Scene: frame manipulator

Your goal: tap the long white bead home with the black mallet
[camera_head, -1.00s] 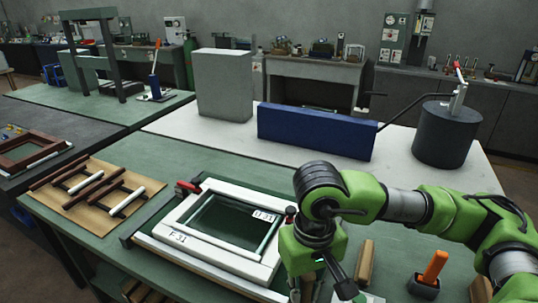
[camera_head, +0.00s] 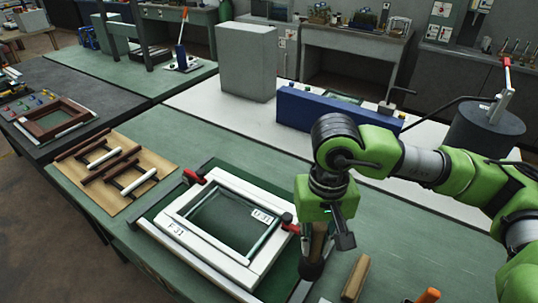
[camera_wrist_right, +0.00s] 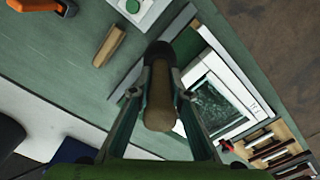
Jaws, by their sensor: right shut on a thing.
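My right gripper (camera_head: 318,226) is shut on the wooden handle of the black mallet (camera_head: 312,270), which hangs with its dark head down just right of the white frame. In the right wrist view the fingers (camera_wrist_right: 162,92) close around the handle, and the black mallet head (camera_wrist_right: 158,52) shows beyond. The white frame (camera_head: 186,250) lies on the green bench with a dark pane inside. A pale strip (camera_head: 262,240) runs along its right inner edge; I cannot tell whether this is the long white bead or how fully it is seated. My left gripper is not in view.
Red-tipped clamps (camera_head: 194,177) sit at the frame's corners. A brown mat (camera_head: 124,205) with brown and white strips lies left. A wooden block (camera_head: 355,278) and an orange-handled tool (camera_head: 429,295) lie right. A blue box (camera_head: 335,112) stands behind.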

